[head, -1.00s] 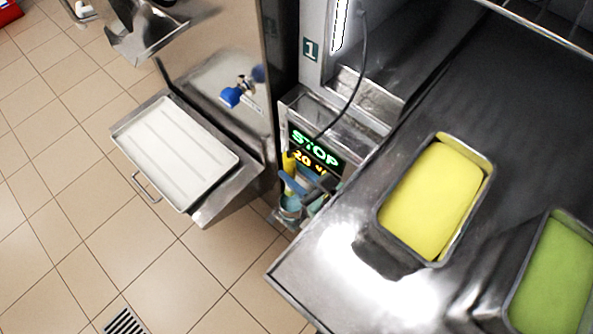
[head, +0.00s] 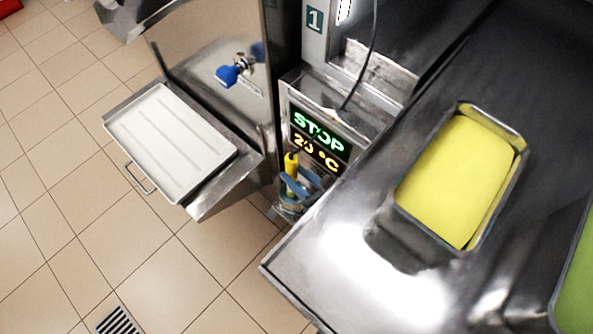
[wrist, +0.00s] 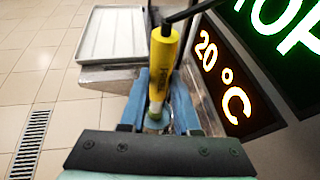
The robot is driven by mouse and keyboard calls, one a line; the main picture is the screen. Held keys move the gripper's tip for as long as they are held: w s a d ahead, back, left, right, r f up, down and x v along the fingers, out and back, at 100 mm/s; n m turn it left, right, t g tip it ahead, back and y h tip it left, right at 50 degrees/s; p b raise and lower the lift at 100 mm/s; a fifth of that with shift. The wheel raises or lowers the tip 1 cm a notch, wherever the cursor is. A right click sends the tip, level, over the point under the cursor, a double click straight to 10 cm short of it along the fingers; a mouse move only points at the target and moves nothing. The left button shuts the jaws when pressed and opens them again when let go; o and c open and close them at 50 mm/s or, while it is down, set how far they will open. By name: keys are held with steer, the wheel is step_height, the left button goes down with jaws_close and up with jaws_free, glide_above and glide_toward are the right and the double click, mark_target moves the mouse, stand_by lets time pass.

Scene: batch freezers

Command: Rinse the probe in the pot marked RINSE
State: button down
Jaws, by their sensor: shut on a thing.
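The probe (wrist: 163,62) has a yellow handle with dark lettering and a black cable at its top. My gripper (wrist: 160,105), with blue fingers, is shut on it in the wrist view. The probe's lower end is hidden among the fingers. In the head view the yellow handle (head: 290,165) stands roughly upright in front of the machine, just left of the lit panel, with my blue gripper (head: 297,186) around its lower part. No pot with a readable RINSE mark shows; what lies under the probe is too small and covered to tell.
The display (head: 318,140) reads STOP and 20 °C, close beside the probe. A blue-handled tap (head: 232,75) sits above a white tray (head: 170,140) at the left. A steel table with a yellow-filled pan (head: 458,180) fills the right. A drain (head: 118,322) lies in the floor.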

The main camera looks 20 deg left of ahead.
mark_target(295, 179)
steer(key=shift+f+b, duration=1.35)
steer(key=shift+f, duration=1.2)
steer(key=shift+r, duration=0.1)
steer(key=shift+w+a+r+p, duration=0.2)
steer(key=shift+a+p, duration=0.4)
steer(key=shift+p, duration=0.3)
steer(key=shift+w+a+r+p, duration=0.15)
steer(key=shift+a+p, duration=0.45)
steer(key=shift+p, duration=0.3)
steer(key=shift+w+d+f+b, duration=0.25)
steer(key=shift+d+f+b, duration=0.15)
steer(key=shift+f, duration=0.05)
steer(key=shift+d+r+p, duration=0.45)
steer(key=shift+r+p, duration=0.05)
steer(key=shift+p, duration=0.2)
steer(key=shift+s+d+p, duration=0.3)
steer(key=shift+s+p, duration=0.45)
steer(key=shift+s, duration=0.1)
